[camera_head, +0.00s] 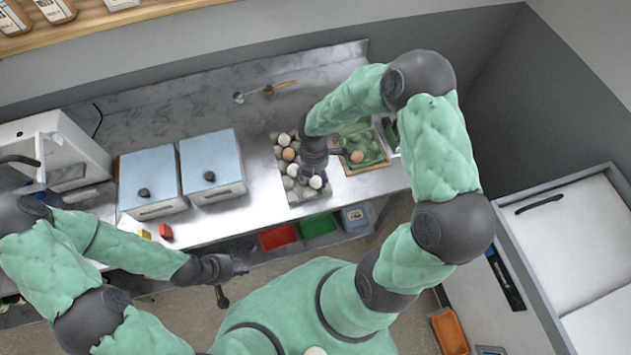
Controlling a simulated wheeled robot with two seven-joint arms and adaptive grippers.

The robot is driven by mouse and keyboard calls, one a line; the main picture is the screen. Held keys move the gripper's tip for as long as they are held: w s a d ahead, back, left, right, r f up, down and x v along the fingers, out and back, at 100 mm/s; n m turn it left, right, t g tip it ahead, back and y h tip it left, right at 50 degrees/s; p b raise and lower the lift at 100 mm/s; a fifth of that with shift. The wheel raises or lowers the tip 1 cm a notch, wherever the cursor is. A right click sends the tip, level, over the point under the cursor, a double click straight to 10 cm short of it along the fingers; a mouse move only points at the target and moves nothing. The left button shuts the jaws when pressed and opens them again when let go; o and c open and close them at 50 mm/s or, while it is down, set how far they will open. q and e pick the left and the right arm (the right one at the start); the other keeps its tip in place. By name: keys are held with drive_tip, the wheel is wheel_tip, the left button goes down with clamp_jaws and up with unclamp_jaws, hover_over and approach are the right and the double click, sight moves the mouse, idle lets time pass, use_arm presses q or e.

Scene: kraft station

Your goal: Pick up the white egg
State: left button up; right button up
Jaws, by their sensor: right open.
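An egg tray (306,195) on the steel counter holds several white and brown eggs. White eggs show at its front (315,182), its middle (292,170) and its back left (284,139). My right gripper (334,171) is open above the tray's right side, with one finger close to the front white egg. I cannot tell whether it touches that egg. The gripper and wrist hide part of the tray. A brown egg (357,156) shows beside the other finger, over the green-filled container. My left gripper (232,284) is open and empty, in front of the counter.
A green-filled container (372,146) stands right of the tray. Two blue-lidded boxes (151,180) (211,160) and a white machine (78,148) stand to the left. Red (278,237) and green (318,225) bins sit below the counter edge. The counter behind the boxes is mostly clear.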

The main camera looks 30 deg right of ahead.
sight(315, 182)
drive_tip(key=shift+f, duration=1.4)
drive_tip(key=c, duration=0.8)
drive_tip(key=shift+r, duration=0.1)
